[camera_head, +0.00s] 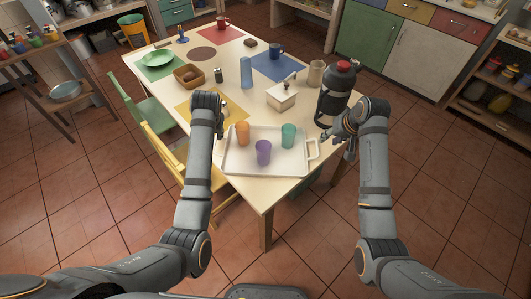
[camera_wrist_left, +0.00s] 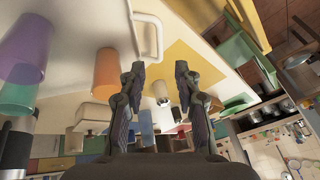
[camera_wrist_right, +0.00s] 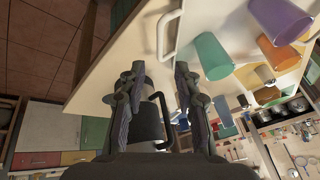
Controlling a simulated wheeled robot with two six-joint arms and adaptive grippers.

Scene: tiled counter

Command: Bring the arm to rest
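My right gripper (camera_head: 332,135) is at the table's right front edge, right of the white tray (camera_head: 238,168) and in front of the black and grey jug with a red lid (camera_head: 335,95). In the right wrist view its fingers (camera_wrist_right: 157,75) are apart, with nothing held between them; the jug (camera_wrist_right: 147,118) shows behind them. My left gripper (camera_wrist_left: 158,75) is open and empty in the left wrist view. In the head view it is mostly hidden by its arm at the tray's left side. The tray holds an orange cup (camera_head: 242,133), a purple cup (camera_head: 263,152) and a teal cup (camera_head: 288,136).
Behind the tray stand a white box (camera_head: 281,97), a beige mug (camera_head: 316,73) and a blue cup (camera_head: 246,72). A wooden basket (camera_head: 189,76) and a green plate (camera_head: 157,59) are farther left. A yellow chair (camera_head: 170,157) and a green chair (camera_head: 140,105) stand at the table's left side.

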